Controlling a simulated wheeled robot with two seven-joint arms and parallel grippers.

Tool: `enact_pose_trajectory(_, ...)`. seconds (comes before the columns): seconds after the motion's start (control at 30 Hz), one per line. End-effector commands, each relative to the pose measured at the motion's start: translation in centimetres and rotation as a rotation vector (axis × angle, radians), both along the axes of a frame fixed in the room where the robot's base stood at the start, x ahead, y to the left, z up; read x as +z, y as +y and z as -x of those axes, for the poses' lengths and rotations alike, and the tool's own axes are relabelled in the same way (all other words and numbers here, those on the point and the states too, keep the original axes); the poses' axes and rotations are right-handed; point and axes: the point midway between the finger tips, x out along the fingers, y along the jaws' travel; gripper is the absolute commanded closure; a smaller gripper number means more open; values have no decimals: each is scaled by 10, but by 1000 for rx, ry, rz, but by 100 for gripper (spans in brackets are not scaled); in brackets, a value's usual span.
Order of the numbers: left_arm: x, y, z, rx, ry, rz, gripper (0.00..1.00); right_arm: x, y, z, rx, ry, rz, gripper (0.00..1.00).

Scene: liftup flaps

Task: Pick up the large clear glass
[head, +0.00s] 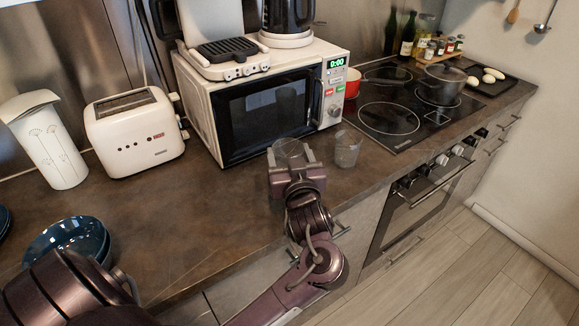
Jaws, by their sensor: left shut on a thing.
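My left gripper (292,158) is in front of the microwave, at the counter's front part. It is shut on a clear glass (289,148), whose rim and upper part show between and beyond the fingers. The gripper hides the lower part of this glass, so I cannot tell whether it touches the counter. A second clear glass (347,148) stands upright on the counter just to the right of the gripper, apart from it. My right gripper is not in view.
A white microwave (265,110) stands close behind the held glass, with a grill (228,60) and a kettle (288,22) on top. A white toaster (136,132) and blue bowls (66,243) are at left. The hob (389,118) is at right. The counter (180,215) left of the gripper is clear.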

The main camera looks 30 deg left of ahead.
Motion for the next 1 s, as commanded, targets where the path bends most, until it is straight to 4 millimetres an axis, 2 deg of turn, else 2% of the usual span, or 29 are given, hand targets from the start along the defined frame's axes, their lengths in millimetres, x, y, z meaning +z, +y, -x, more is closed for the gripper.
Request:
enact_pose_trajectory(0.03,17,0,0,0,-10,6,65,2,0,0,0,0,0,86)
enact_pose_trajectory(0.3,97,0,0,-1,-10,6,65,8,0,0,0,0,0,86)
enact_pose_trajectory(0.5,138,0,0,-1,-6,4,65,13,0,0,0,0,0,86)
enact_pose_trajectory(0.63,152,0,0,0,-4,1,65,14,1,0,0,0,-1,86)
enact_pose_trajectory(0.8,158,0,0,0,-1,0,65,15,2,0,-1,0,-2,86)
enact_pose_trajectory(0.9,155,0,0,-5,1,-1,65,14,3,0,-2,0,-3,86)
enact_pose_trajectory(1.0,144,0,0,-32,5,-2,65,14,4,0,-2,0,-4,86)
